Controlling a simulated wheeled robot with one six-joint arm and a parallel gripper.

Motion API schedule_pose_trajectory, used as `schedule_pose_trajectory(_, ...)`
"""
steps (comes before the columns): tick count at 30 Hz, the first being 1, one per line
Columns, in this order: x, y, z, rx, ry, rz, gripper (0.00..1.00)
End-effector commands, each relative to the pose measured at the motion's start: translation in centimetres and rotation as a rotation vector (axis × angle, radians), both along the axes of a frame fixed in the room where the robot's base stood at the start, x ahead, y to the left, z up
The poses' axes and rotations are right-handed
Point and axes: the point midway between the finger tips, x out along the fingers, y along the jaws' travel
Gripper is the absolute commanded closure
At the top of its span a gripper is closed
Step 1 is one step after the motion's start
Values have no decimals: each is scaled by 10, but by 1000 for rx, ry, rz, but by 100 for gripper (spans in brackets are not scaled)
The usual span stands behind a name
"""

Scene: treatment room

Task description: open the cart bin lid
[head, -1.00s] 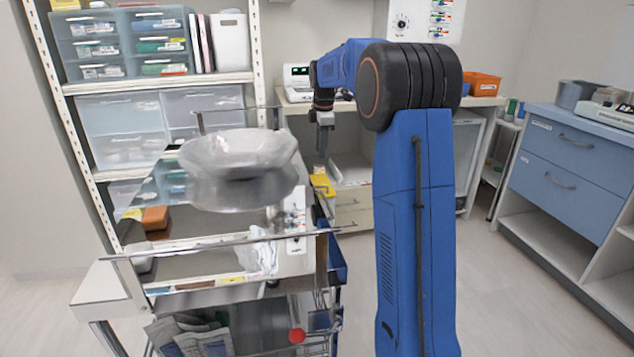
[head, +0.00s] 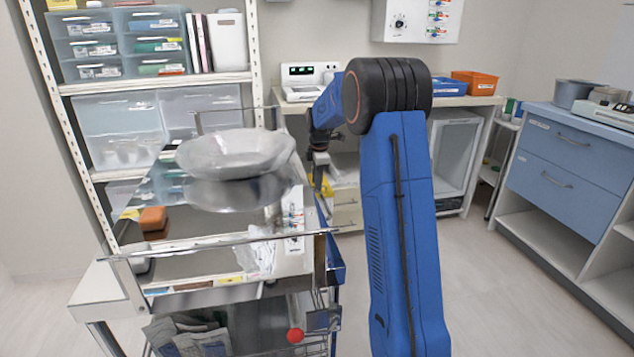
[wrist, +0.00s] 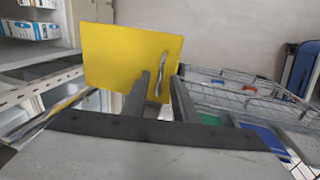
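The cart bin lid is a yellow panel with a metal bar handle (wrist: 161,72). In the wrist view the lid (wrist: 115,55) stands ahead of my gripper (wrist: 160,82). My two dark fingers are apart, one on each side of the handle, with gaps visible; I cannot tell whether they touch it. In the head view my gripper (head: 319,185) hangs at the right side of the cart (head: 190,268), and only a bit of the yellow lid (head: 328,187) shows beside it. The bin below the lid is hidden.
A red knob (head: 295,335) is at the lower front. Shelving (head: 160,85) is behind the cart, and a blue drawer cabinet (head: 560,165) is at the right. Floor between is clear.

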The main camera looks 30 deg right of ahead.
Motion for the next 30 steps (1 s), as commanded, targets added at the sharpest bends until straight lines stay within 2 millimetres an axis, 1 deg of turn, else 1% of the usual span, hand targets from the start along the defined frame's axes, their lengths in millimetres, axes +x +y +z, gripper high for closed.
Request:
schedule_pose_trajectory(9,1,0,-3,0,0,0,74)
schedule_pose_trajectory(10,1,0,-3,0,0,0,77)
schedule_pose_trajectory(11,1,0,-3,0,0,0,84)
schedule_pose_trajectory(12,1,0,-3,0,0,0,94)
schedule_pose_trajectory(13,1,0,-3,0,0,0,100)
schedule_pose_trajectory(30,1,0,-3,0,0,0,100)
